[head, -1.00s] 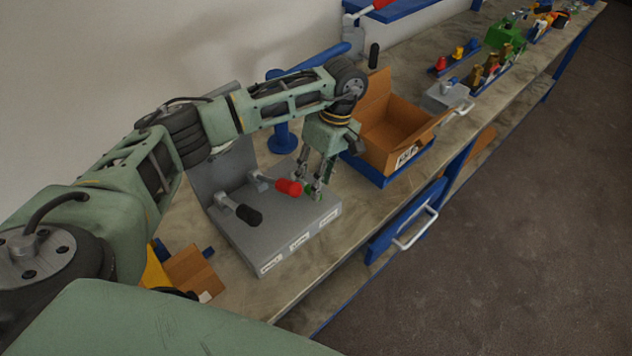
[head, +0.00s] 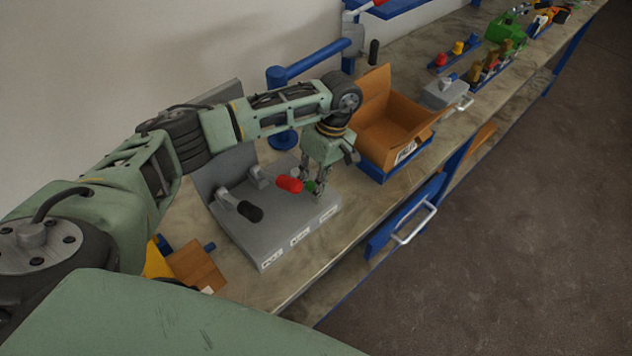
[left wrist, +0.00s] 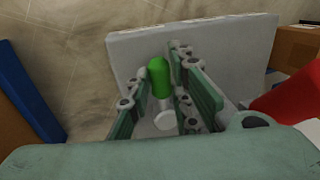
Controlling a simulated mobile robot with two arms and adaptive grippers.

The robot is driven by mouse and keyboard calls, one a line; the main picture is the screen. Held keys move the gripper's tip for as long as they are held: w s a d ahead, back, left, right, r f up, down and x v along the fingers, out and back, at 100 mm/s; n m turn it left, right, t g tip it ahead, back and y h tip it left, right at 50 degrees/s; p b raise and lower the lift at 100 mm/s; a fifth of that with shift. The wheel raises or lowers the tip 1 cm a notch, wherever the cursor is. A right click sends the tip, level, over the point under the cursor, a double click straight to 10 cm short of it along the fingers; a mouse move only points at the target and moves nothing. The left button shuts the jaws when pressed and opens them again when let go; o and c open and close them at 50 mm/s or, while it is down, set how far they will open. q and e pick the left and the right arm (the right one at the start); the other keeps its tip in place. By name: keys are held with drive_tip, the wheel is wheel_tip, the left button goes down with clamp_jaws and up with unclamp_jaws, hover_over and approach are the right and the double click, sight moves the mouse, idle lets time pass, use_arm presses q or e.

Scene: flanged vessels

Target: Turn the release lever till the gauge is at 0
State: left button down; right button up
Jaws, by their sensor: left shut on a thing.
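A grey lever stand (head: 270,236) on the bench bears three levers with a black handle (head: 250,212), a red handle (head: 289,184) and a green handle (head: 311,186). My left gripper (head: 314,188) is at the green handle, pointing down. In the left wrist view the green handle (left wrist: 159,78) lies between the fingers (left wrist: 165,88), which are shut on it. The red handle (left wrist: 287,98) is close by on the right there. Labels on the stand's front edge are too small to read. No gauge face is visible; my arm covers part of the stand's back panel. My right gripper is not in view.
An open cardboard box (head: 390,130) in a blue tray stands just right of the stand. A blue post with a bar (head: 277,80) rises behind my arm. A small grey box (head: 443,93) and coloured parts lie farther along the bench. A white-handled blue drawer (head: 405,225) juts out.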

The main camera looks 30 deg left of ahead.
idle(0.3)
use_arm(q)
drive_tip(key=shift+w+f+n+b, duration=0.15)
drive_tip(key=shift+w+n+b, duration=0.35)
drive_tip(key=shift+b, duration=0.5)
drive_tip(key=n+b, duration=0.1)
drive_tip(key=b, duration=0.1)
drive_tip(key=w+n+h+b, duration=0.1)
drive_tip(key=n, duration=0.1)
drive_tip(key=shift+w+f+b, duration=0.1)
drive_tip(key=shift+w+b, duration=0.2)
drive_tip(key=shift+b, duration=0.05)
drive_tip(key=n+b, duration=0.1)
drive_tip(key=w+n+b, duration=0.1)
drive_tip(key=n, duration=0.1)
drive_tip(key=shift+w+a+h, duration=0.15)
drive_tip(key=shift+w+h, duration=0.05)
drive_tip(key=shift+h, duration=0.2)
drive_tip(key=shift+w+a+r+n+t+h+b, duration=0.1)
drive_tip(key=shift+w+a+n+t+h+b, duration=0.3)
drive_tip(key=shift+n, duration=0.95)
drive_tip(key=shift+w+a+r+n+h+b, duration=0.15)
drive_tip(key=shift+w+a+n+b, duration=0.45)
drive_tip(key=shift+n, duration=0.7)
drive_tip(key=shift+w+a+r+n+t+h+b, duration=0.15)
drive_tip(key=shift+w+a+n+h+b, duration=0.35)
drive_tip(key=shift+n, duration=0.85)
drive_tip(key=shift+w+f, duration=0.1)
drive_tip(key=shift+w, duration=0.05)
